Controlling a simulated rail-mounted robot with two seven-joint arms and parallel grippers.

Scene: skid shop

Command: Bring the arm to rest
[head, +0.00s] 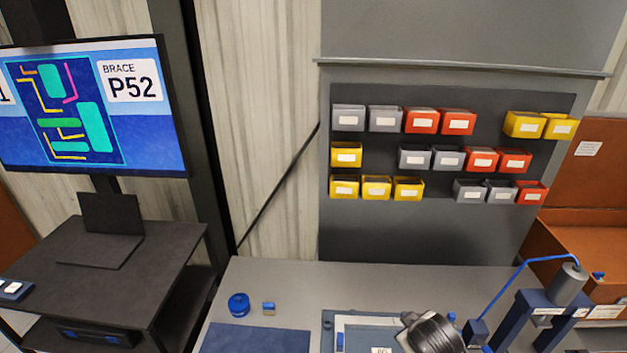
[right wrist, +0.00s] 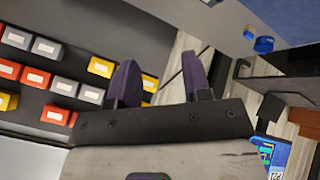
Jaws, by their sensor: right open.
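My right gripper (right wrist: 158,82) shows in the right wrist view with its two purple fingers spread wide apart. Nothing is between them, and the bin wall and wood panelling lie beyond. In the head view a dark rounded part at the bottom edge looks like part of my arm; no gripper fingers show there. My left gripper is in neither view.
A grey workbench (head: 290,280) carries a blue round item (head: 238,304), a dark blue mat (head: 255,340) and a blue press-like fixture (head: 545,312). Coloured bins hang on a back panel (head: 450,240). A dark cart (head: 170,245) and a screen (head: 90,105) stand left.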

